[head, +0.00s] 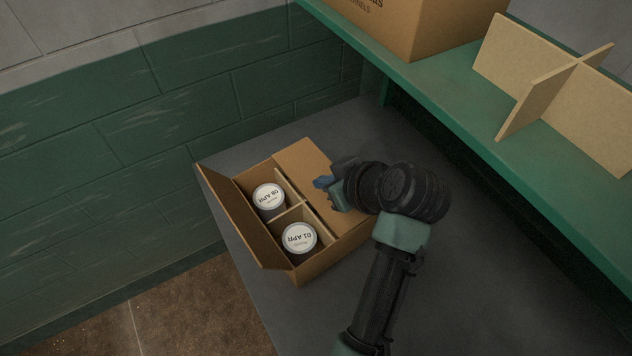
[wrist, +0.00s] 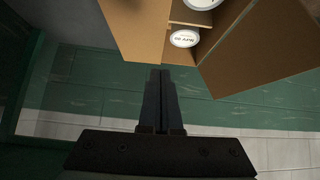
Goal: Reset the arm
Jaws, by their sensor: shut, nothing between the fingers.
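My arm reaches up from the lower right in the head view. My gripper (head: 324,183) is at the right side of an open cardboard box (head: 335,243), above a flap (head: 304,163) that covers the box's right part. In the wrist view my gripper (wrist: 161,73) shows its two dark fingers together, with nothing between them. Whether it touches the flap is not clear. The box also shows at the top of the wrist view (wrist: 265,60).
Two jars with white lids, one back (head: 269,196) and one front (head: 299,238), stand in the box's divided left cells. A green shelf (head: 440,95) overhangs on the right, bearing another box (head: 420,25) and a cardboard divider (head: 540,95). Grey counter lies clear at front.

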